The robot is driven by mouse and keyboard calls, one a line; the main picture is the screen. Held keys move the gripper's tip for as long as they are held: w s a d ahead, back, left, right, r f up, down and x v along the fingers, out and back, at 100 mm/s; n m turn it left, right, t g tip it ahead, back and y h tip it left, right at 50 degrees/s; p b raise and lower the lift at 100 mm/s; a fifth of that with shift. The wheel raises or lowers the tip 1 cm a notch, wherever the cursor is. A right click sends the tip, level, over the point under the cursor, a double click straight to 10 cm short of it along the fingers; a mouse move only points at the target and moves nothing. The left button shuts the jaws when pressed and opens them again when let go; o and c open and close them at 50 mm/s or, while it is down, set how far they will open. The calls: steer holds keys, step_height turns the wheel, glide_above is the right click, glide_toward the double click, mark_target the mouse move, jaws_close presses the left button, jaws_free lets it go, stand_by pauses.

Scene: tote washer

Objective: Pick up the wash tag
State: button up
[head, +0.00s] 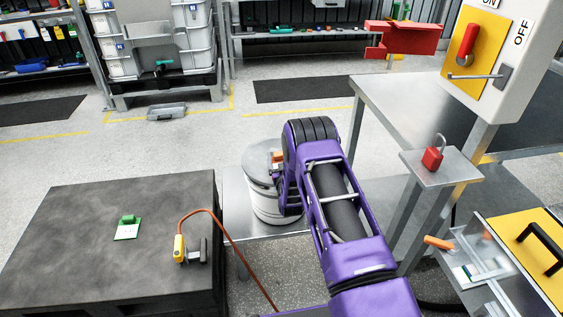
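A small white card with a green clip-like piece at its upper edge, which looks like the wash tag (126,231), lies on the dark grey top of a block-like table (75,255) at the left. My purple arm reaches up the middle of the head view, well to the right of the card. Nothing covers the card.
A yellow hand unit (179,249) with an orange cable sits right of the card. A round metal canister (262,203) stands beside my arm on a low metal bench. A red padlock (432,159) stands on a small stand at right. Open floor lies behind.

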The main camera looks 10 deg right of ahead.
jaws_close()
step_height(320, 180, up, 9)
steer(key=shift+f+p, duration=0.1)
steer(key=shift+p, duration=0.6)
steer(key=s+f+g, duration=0.1)
steer(key=f, duration=0.1)
steer(key=f+g, duration=0.1)
steer(key=f, duration=0.1)
steer(key=s+f+m, duration=0.1)
steer(key=f, duration=0.1)
steer(key=shift+s+d+g+y+b, duration=0.15)
steer(key=shift+s+g+y+b, duration=0.15)
steer(key=shift+g+b, duration=0.1)
steer(key=shift+f+b, duration=0.3)
steer(key=shift+f, duration=2.1)
